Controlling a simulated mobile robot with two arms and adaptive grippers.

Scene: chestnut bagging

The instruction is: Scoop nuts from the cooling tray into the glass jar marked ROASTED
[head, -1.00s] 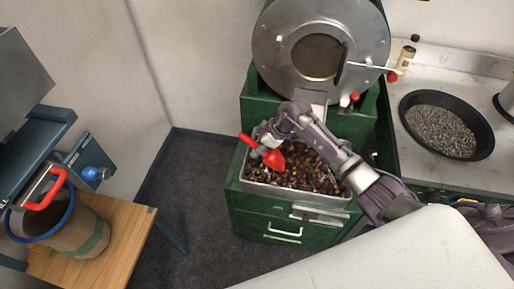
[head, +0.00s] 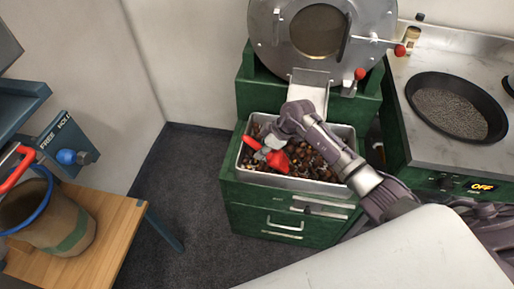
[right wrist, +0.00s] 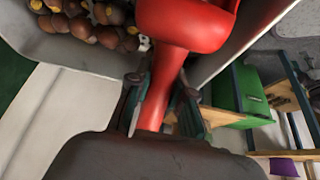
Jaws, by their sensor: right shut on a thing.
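My right gripper (head: 267,147) is shut on the handle of a red scoop (head: 278,160). The scoop is over the left part of the metal cooling tray (head: 290,183), among or just above the brown nuts (head: 316,161); I cannot tell if its bowl touches them. The right wrist view shows the red handle (right wrist: 163,88) between the fingers, with nuts (right wrist: 95,25) beyond the tray wall (right wrist: 75,50). The scoop's load is hidden. I cannot make out a glass jar marked ROASTED. My left gripper is out of view.
A blue-rimmed container (head: 62,220) with a green band stands on the wooden table (head: 112,235) at left. A drum roaster (head: 272,40) rises behind the tray. A black pan (head: 455,105) sits on the counter at right. Open floor lies between table and tray.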

